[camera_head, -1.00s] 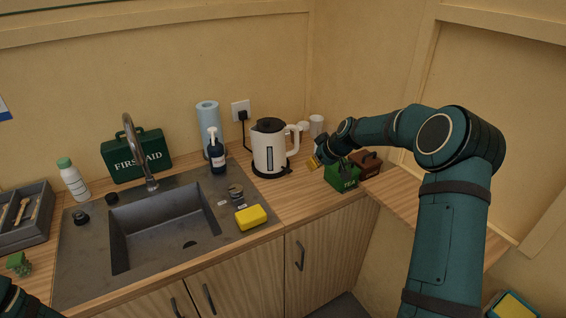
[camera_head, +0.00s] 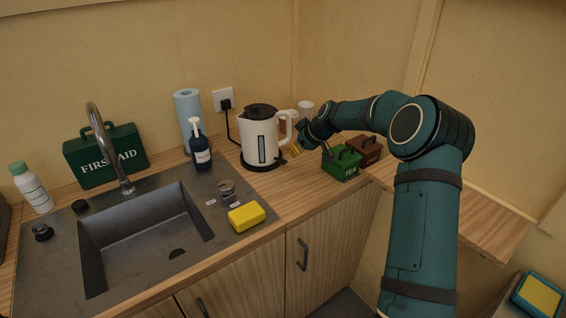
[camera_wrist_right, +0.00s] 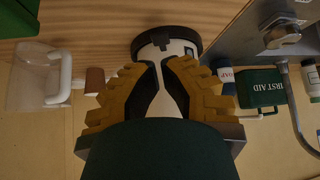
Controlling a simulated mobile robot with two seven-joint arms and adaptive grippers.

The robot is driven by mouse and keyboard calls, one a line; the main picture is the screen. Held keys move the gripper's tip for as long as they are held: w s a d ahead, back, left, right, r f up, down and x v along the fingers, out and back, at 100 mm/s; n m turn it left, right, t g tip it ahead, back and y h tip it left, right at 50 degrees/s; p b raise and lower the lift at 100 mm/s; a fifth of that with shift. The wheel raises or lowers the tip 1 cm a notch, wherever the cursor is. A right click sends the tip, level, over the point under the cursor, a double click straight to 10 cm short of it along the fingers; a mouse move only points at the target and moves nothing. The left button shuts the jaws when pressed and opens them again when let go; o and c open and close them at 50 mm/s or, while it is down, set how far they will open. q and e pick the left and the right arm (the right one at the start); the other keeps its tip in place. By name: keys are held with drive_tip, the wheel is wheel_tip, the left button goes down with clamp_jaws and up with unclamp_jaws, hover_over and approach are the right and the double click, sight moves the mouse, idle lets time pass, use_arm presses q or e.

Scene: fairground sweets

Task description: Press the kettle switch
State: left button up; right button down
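The white kettle (camera_head: 262,142) with a black lid and dark base stands upright on the wooden counter, handle to the right. I cannot make out its switch clearly. My right gripper (camera_head: 292,151) is low beside the handle, close to the kettle's right side. In the right wrist view, its yellow fingers (camera_wrist_right: 166,68) point at the kettle (camera_wrist_right: 177,48), and a narrow white strip shows between them. They look partly open; I cannot tell whether they touch the handle or body. My left gripper is out of view.
A green tea box (camera_head: 341,165) and a brown box (camera_head: 369,149) stand right of the gripper, under my forearm. A soap bottle (camera_head: 201,153), blue paper roll (camera_head: 187,108) and yellow sponge (camera_head: 246,216) are left of the kettle. A clear container (camera_wrist_right: 32,82) is near the wall.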

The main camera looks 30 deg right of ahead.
sight(283, 161)
drive_tip(key=shift+x, duration=3.6)
wheel_tip(283, 161, down, 2)
drive_tip(key=shift+b, duration=1)
drive_tip(key=shift+r, duration=0.2)
drive_tip(key=shift+s+d+r+b, duration=0.15)
drive_tip(key=shift+s+b, duration=0.1)
drive_tip(key=shift+s, duration=0.25)
drive_tip(key=shift+s+d+r+b, duration=0.1)
drive_tip(key=shift+s+r+b, duration=0.1)
drive_tip(key=shift+s, duration=0.25)
drive_tip(key=shift+s+d+r+b, duration=0.15)
drive_tip(key=shift+s+b, duration=0.1)
drive_tip(key=shift+s, duration=0.25)
